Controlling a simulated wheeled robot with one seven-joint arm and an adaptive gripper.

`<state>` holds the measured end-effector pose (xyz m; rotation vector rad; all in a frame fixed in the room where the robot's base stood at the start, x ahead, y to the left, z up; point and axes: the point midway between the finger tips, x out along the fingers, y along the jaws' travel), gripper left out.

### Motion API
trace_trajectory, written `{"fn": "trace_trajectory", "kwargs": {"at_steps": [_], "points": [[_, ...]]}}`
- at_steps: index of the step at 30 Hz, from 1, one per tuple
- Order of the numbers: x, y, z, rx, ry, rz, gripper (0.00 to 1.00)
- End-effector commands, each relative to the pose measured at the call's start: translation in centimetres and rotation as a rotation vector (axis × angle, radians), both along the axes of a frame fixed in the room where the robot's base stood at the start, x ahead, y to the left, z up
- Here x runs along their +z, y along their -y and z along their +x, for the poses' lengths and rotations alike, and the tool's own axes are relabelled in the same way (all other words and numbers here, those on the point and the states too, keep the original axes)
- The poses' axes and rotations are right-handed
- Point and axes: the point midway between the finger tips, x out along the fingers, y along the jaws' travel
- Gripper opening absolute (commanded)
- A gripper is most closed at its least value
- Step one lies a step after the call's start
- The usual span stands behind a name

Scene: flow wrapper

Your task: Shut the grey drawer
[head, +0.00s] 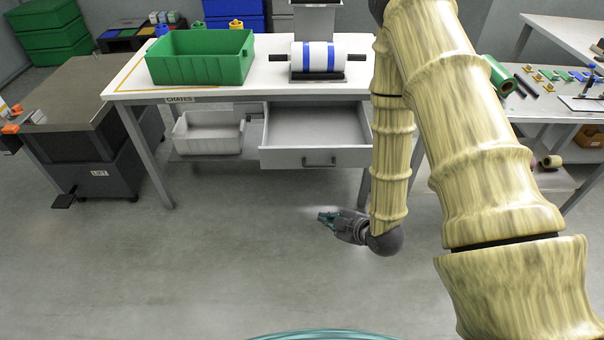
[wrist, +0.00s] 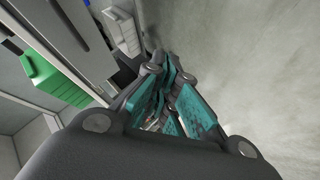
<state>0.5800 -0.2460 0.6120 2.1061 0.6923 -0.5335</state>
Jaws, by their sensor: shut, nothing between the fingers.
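The grey drawer (head: 312,156) is pulled out from under the white table in the head view. Its inside looks empty, and a dark bar handle (head: 319,162) is on its front. My gripper (head: 325,218) is in front of the drawer and lower in the picture, apart from it, pointing left. Its teal fingers are shut with nothing between them; they also show in the wrist view (wrist: 165,100). In the wrist view, a grey panel at the upper left may be the drawer, but I cannot tell for sure.
The white table (head: 215,92) bears a green crate (head: 200,58) and a roll with blue bands (head: 318,58). A light grey bin (head: 208,134) sits under it, left of the drawer. A dark lift cart (head: 92,130) stands at left. The floor before the drawer is clear.

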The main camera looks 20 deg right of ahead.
Motion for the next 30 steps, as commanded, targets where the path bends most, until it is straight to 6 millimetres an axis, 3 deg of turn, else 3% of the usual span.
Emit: {"fn": "trace_trajectory", "kwargs": {"at_steps": [1, 7, 16, 25, 30], "points": [[-0.8, 0.2, 1.2, 0.040, 0.070, -0.026, 0.00], [1.0, 0.8, 4.9, 0.202, 0.363, -0.161, 0.00], [4.2, 1.6, 7.5, 0.343, 0.738, -0.356, 0.00], [5.8, 1.8, 8.3, 0.374, 0.858, -0.424, 0.00], [5.8, 0.8, 9.8, 0.375, 0.860, -0.424, 0.00]]}}
